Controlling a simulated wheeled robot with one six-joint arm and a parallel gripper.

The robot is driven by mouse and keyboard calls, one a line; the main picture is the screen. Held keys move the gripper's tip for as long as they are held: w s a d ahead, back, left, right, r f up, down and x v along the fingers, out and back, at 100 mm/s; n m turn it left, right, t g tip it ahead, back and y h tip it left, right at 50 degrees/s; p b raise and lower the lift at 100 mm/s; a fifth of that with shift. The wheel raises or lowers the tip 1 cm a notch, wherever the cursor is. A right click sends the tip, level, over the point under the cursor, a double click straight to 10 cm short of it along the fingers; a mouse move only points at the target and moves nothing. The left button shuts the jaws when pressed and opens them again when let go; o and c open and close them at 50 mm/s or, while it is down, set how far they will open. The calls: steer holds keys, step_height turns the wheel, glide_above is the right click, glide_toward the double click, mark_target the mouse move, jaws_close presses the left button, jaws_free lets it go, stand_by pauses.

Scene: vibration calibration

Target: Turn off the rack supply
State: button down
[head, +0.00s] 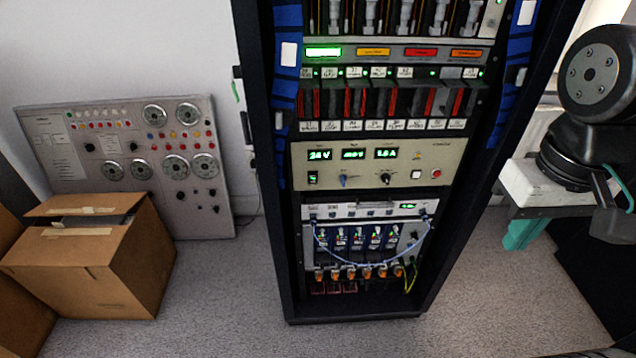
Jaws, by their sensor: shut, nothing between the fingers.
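The rack supply (460,160) is a beige panel in the middle of the black rack. Its green displays are lit; the left one (319,155) reads 24 V and the right one (386,153) seems to read 1.6 A. A small dark rocker switch (313,178) with a green glow sits at its lower left. A blue-marked knob (344,181), a black knob (386,179), a white square button (416,174) and a red round button (437,173) follow to the right. My arm shows at the right edge, apart from the rack; my gripper is not in view.
The rack (262,150) stands on grey carpet (235,300) with free floor before it. Card modules fill it above the supply; a unit with looped blue cables (370,264) is below. A cardboard box (100,270) and a dial panel (215,215) stand left.

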steer(key=w+d+f+n+h, duration=0.1)
steer(key=w+f+n, duration=0.2)
steer(key=w+f, duration=0.55)
steer(key=w+f+n, duration=0.3)
steer(key=w+f, duration=0.3)
steer(key=f, duration=0.6)
steer(key=w+a+f+n+t+y, duration=0.1)
steer(key=w+a+f+n+t, duration=0.2)
steer(key=f, duration=0.4)
steer(key=w+a+f+n+t+y, duration=0.1)
steer(key=w+a+f+n+y, duration=0.15)
steer(key=w+f+n, duration=0.45)
steer(key=w+a+f+n+t+y, duration=0.1)
steer(key=a+f+n+t+y, duration=0.25)
steer(key=a+n+y, duration=0.4)
steer(key=w+a+r+n+t+y, duration=0.1)
steer(key=a+r+n+t+y, duration=0.2)
steer(key=r, duration=0.8)
steer(key=shift+w+a+r+n+t+y, duration=0.35)
steer(key=shift+a+n+t, duration=0.4)
steer(key=shift+n+t, duration=0.25)
